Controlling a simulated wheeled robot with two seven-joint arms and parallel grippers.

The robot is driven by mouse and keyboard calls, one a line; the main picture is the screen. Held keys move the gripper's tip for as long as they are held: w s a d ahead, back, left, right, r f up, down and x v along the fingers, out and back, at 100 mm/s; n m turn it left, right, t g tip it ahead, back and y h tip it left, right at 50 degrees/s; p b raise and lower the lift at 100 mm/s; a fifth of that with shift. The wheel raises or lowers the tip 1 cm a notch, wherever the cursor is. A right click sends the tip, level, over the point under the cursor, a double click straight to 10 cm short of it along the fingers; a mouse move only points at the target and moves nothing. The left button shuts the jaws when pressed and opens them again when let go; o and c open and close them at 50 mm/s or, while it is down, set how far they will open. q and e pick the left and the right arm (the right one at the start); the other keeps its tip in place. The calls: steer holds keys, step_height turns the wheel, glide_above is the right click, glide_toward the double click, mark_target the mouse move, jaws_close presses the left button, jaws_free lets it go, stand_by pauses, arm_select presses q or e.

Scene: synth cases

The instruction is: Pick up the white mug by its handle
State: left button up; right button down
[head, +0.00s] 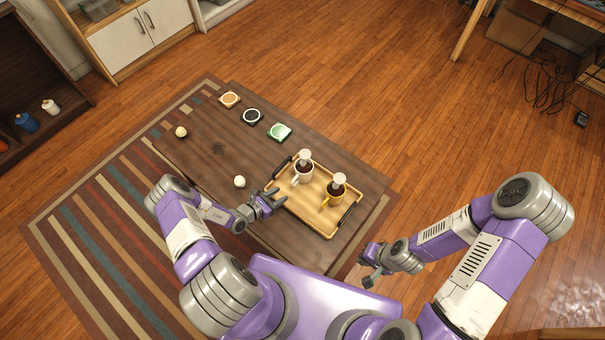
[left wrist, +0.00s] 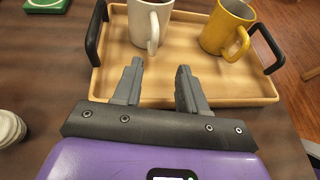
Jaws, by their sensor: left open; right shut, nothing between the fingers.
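The white mug (head: 304,174) stands upright on a wooden tray (head: 306,203), with dark contents and a pale object rising from it. In the left wrist view, the white mug (left wrist: 140,20) has its handle (left wrist: 153,36) turned toward my left gripper (left wrist: 160,68). The left gripper (head: 279,196) is open at the tray's near-left edge, its fingertips just short of the handle, with nothing between them. My right gripper (head: 368,271) is shut and empty, off the table's near right side.
A yellow mug (head: 332,196) stands on the tray right of the white one; its handle (left wrist: 238,44) also faces me. The tray has dark end handles (left wrist: 96,32). Several coasters and pale round objects (head: 239,181) lie on the table (head: 205,150).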

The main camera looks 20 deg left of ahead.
mark_target(300, 176)
arm_select(q)
steer(key=b+x, duration=0.1)
steer(key=x, duration=0.1)
steer(key=b+x, duration=0.1)
steer(key=x, duration=0.4)
steer(key=shift+w+a+b, duration=0.25)
steer(key=shift+w+b, duration=0.15)
steer(key=shift+w, duration=0.05)
steer(key=shift+r, duration=0.15)
jaws_close()
